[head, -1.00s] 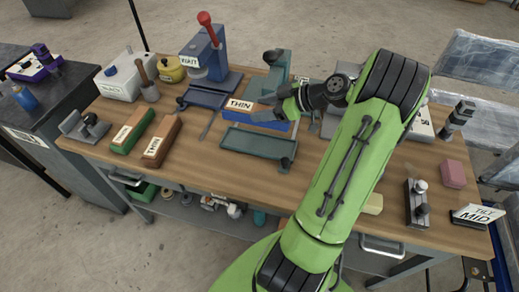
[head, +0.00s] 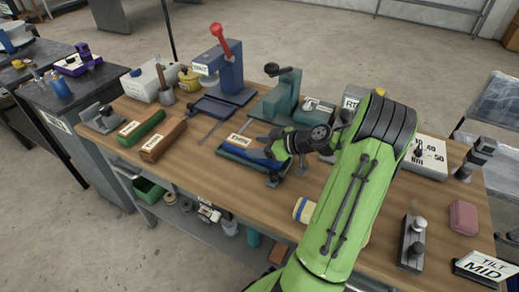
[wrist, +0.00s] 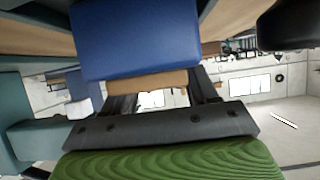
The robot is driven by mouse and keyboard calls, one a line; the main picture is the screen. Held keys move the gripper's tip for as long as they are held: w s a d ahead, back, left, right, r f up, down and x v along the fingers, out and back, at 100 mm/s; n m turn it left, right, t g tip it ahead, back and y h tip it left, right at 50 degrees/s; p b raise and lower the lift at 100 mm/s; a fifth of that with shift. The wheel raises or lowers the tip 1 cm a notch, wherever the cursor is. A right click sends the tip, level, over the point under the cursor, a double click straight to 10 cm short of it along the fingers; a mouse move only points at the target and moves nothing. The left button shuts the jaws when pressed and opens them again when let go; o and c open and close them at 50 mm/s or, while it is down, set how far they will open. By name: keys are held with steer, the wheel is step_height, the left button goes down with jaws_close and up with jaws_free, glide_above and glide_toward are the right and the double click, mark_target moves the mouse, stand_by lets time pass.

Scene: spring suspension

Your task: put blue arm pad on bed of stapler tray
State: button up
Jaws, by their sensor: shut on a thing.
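The blue arm pad (head: 253,154) is a flat block with a white THIN label (head: 238,142). It lies over the teal stapler tray (head: 226,158) at the front middle of the bench, and hides most of its bed. I cannot tell whether it touches the bed. My gripper (head: 267,146) is shut on the pad from its right side. In the wrist view the blue pad (wrist: 135,40) fills the top middle, with a brown underside edge between my fingers. The teal stapler (head: 280,95) stands behind the tray.
The green (head: 141,128) and brown (head: 162,137) pads lie to the left. A blue press (head: 228,70) with a red knob stands at the back. A yellow-white block (head: 305,211) sits at the front edge.

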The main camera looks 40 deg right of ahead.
steer(key=shift+r, duration=0.1)
steer(key=o, duration=1.4)
steer(key=shift+f, duration=0.2)
